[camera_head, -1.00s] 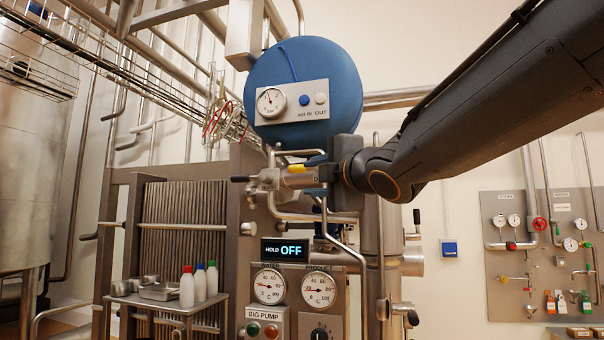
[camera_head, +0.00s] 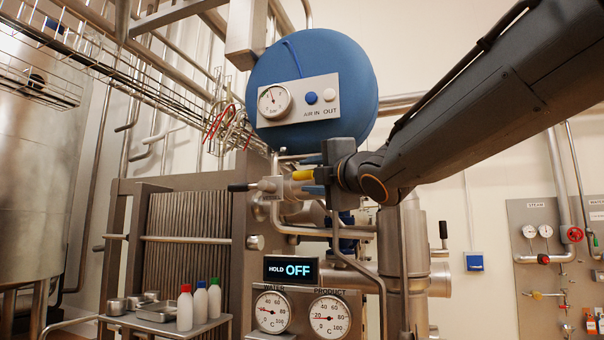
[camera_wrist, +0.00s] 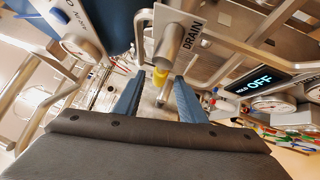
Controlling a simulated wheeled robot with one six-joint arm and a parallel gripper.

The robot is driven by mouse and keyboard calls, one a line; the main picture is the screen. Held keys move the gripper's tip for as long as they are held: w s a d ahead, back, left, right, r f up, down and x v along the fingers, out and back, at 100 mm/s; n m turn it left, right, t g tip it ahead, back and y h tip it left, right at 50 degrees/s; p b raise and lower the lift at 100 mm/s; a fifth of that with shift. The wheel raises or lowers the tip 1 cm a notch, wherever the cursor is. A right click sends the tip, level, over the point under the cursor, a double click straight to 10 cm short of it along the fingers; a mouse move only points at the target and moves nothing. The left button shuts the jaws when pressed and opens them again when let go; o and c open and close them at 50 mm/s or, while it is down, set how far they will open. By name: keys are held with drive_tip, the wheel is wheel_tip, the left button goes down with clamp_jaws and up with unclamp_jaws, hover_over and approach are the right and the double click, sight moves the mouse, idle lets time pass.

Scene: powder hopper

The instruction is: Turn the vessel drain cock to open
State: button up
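In the head view the yellow part (camera_head: 302,175) lies just left of my gripper (camera_head: 320,182), close below the blue round vessel (camera_head: 350,90). The finger gap is hard to see there. Whether a finger touches the cock I cannot tell.
A valve with a black handle (camera_head: 240,187) sticks out left of the cock. Bent metal pipes (camera_head: 315,232) run close below my gripper. A HOLD OFF display (camera_head: 291,269) and dials stand lower down. A side table (camera_head: 150,325) with bottles is at lower left.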

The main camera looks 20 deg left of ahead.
sight(306, 175)
drive_tip(key=shift+p+x, duration=0.5)
drive_tip(key=shift+x, duration=1.45)
clamp_jaws()
